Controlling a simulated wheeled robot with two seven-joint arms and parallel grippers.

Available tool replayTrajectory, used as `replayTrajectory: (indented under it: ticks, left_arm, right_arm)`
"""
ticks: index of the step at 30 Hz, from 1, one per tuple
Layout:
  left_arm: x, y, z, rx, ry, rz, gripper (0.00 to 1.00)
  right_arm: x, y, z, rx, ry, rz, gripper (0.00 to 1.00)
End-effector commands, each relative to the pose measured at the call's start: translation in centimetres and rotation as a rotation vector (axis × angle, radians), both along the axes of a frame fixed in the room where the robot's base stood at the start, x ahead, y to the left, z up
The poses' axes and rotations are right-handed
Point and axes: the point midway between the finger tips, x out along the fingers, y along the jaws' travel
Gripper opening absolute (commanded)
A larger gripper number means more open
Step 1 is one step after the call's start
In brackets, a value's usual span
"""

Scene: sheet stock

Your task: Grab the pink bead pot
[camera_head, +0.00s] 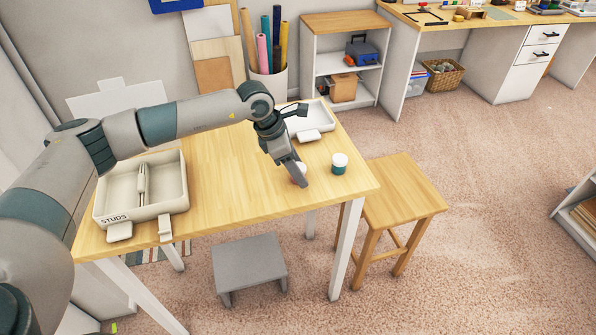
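My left arm comes in from the left, and its gripper (299,180) points down over the table near its right end. A small pot with a pale top (302,168) is mostly hidden behind the fingers; its body colour cannot be made out, so I cannot tell whether it is the pink bead pot. The fingers overlap it in the picture; whether they grip it is unclear. A teal pot with a white lid (339,164) stands upright to the right of the gripper, apart from it. My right gripper is out of view.
The wooden table (230,190) holds a STUDS tray (165,213) at left and a white tray (318,117) behind the gripper. A wooden stool (405,190) stands at right, a grey step stool (250,265) in front. A bin of coloured rolls (268,85) stands behind.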

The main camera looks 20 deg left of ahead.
Motion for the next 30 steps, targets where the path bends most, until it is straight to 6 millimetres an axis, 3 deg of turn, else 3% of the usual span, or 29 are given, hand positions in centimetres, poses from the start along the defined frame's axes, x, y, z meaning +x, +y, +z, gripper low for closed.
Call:
replayTrajectory:
  ticks: [12,18,30]
  left_arm:
    - [0.00,0.03,-0.02,0.001,0.000,0.000,0.53]
    - [0.00,0.03,-0.01,0.001,0.000,0.000,0.09]
    - [0.03,0.03,0.17,0.000,-0.001,0.000,0.09]
  right_arm:
    - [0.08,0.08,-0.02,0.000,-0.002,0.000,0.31]
    - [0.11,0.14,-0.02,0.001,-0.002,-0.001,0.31]
    - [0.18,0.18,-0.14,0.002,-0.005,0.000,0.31]
